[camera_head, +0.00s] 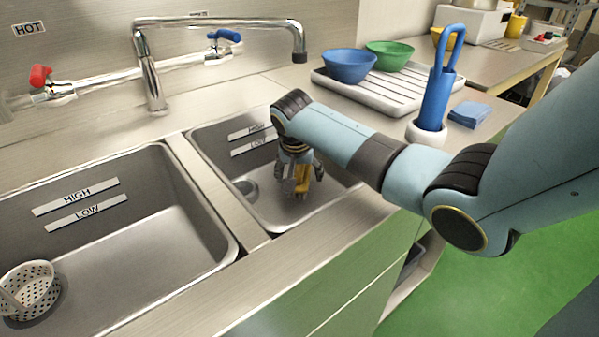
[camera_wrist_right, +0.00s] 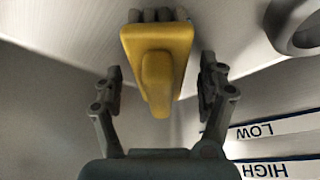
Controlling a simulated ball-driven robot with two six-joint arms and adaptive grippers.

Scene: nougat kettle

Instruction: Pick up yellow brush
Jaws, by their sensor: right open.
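The yellow brush (camera_wrist_right: 157,55) shows between the two open fingers of my right gripper (camera_wrist_right: 158,90) in the right wrist view, with grey bristles at its far end. Gaps show between the brush and both fingers. In the head view my right gripper (camera_head: 295,178) reaches down into the right sink basin (camera_head: 225,140), and part of the yellow brush (camera_head: 302,176) shows at its fingers. The arm and gripper hide most of the brush there. My left gripper is not in view.
The drain ring (camera_wrist_right: 297,28) lies close to the brush. The basin wall carries HIGH and LOW labels. The left basin (camera_head: 140,225) holds a perforated strainer (camera_head: 28,290). A faucet (camera_head: 150,70), a drying rack (camera_head: 390,95) with bowls, and a blue-handled tool (camera_head: 436,95) stand around.

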